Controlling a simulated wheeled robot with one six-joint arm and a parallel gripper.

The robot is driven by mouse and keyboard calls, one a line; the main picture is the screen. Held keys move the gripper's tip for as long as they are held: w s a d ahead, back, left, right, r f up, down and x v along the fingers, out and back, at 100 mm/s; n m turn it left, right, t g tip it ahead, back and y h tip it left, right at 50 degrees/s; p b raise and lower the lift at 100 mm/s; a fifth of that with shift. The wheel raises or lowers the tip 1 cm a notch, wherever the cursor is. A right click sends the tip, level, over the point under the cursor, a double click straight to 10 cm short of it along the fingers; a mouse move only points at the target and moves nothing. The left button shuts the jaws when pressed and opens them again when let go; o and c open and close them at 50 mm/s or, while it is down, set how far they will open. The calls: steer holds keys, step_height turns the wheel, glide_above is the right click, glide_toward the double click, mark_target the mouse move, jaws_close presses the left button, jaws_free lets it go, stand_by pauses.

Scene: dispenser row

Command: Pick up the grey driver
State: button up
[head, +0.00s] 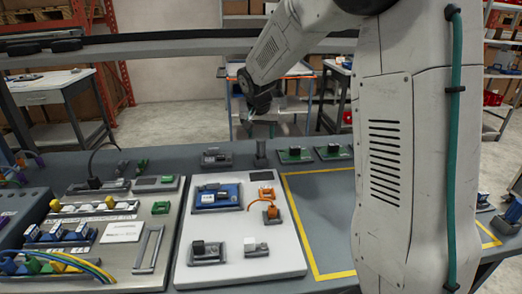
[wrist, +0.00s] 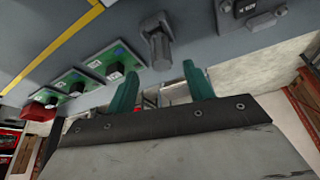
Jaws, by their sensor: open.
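A grey upright tool (head: 261,152), which looks like the grey driver, stands at the back edge of the grey bench in the head view. In the wrist view the same grey piece (wrist: 159,46) stands on the bench just beyond my fingertips, roughly centred between them. My gripper (wrist: 160,80) has two green fingers, spread apart with nothing between them. In the head view my gripper (head: 265,119) is above the grey tool, apart from it. The tool's lower end and its holder are hard to make out.
Green circuit boards (head: 295,155) lie right of the tool, and a grey device (head: 216,158) lies left of it. A white panel (head: 285,262) with a blue unit (head: 216,197) is in front. A yellow-outlined area (head: 320,200) is mostly clear. My arm hides the bench at right.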

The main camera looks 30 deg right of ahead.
mark_target(261, 146)
steer(key=x, duration=0.7)
steer(key=shift+w+a+f, duration=0.1)
steer(key=shift+w+f, duration=0.15)
steer(key=shift+f, duration=0.15)
steer(key=c, duration=1.1)
